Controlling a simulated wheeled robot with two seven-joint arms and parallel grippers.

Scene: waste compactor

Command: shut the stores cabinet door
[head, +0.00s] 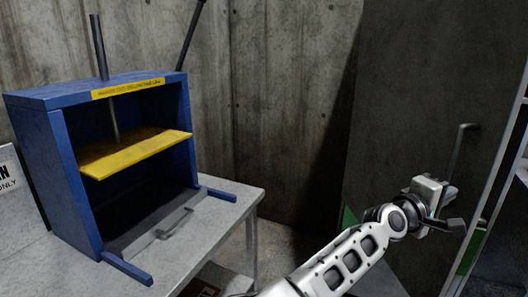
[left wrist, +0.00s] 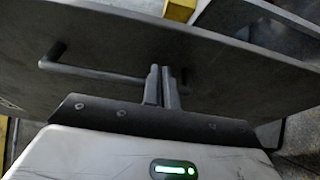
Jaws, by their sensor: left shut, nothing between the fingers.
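The stores cabinet door (head: 415,110) is a tall dark grey panel at the right of the head view. It stands at an angle, with a pale upright edge on its right side. Its bar handle (head: 459,150) is near that edge. My left gripper (head: 455,225) is shut and empty, in front of the door and below the handle. In the left wrist view the shut fingertips (left wrist: 163,72) point at the dark door panel (left wrist: 230,75), beside the handle (left wrist: 90,71). I cannot tell whether they touch the door. My right gripper is out of view.
A blue compactor frame (head: 57,165) with a yellow plate (head: 135,152) stands on a grey table (head: 235,195) at the left. A concrete wall (head: 270,80) is behind. Some floor shows between table and door. A green strip (head: 468,252) shows beside the door's lower right edge.

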